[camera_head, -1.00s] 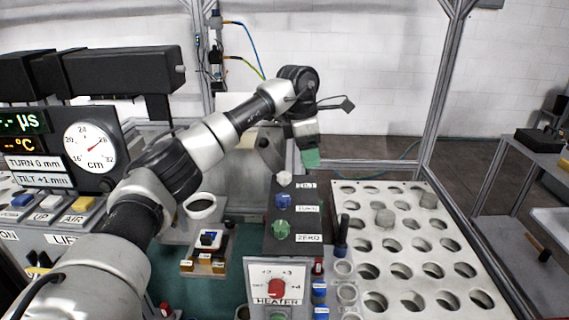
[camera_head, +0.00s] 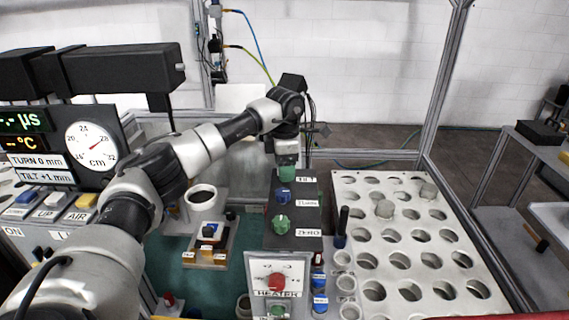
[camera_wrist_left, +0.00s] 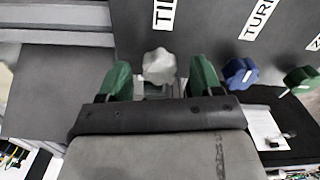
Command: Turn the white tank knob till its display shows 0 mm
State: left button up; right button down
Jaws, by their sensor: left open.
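The white knob (camera_wrist_left: 159,66) lies beside the TILT label in the left wrist view, between the two green fingertips of my left gripper (camera_wrist_left: 161,80). Gaps show on both sides of it, so the fingers look apart from it. In the head view my left gripper (camera_head: 287,172) points down over the far end of the dark knob panel (camera_head: 291,241) and hides the white knob. The TILT display (camera_head: 42,177) reads +1 mm; the TURN display (camera_head: 35,162) above it reads 0 mm. My right gripper is not in view.
A blue knob (camera_head: 283,195) by TURN and a green knob (camera_head: 281,224) by ZERO sit nearer on the same panel. A heater box (camera_head: 276,268) with a red knob stands in front. A white rack with round holes (camera_head: 430,241) is to the right.

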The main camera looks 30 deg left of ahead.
pick_arm(q)
jog(key=shift+f, duration=0.1)
jog(key=c, duration=0.9)
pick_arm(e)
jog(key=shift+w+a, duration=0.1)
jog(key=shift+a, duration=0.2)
pick_arm(q)
jog(key=shift+n, duration=0.3)
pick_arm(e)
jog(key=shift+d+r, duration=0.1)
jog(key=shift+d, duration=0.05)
pick_arm(q)
jog(key=shift+n, duration=0.6)
jog(key=n+p, duration=0.1)
jog(key=n, duration=0.4)
jog(key=shift+n, duration=0.4)
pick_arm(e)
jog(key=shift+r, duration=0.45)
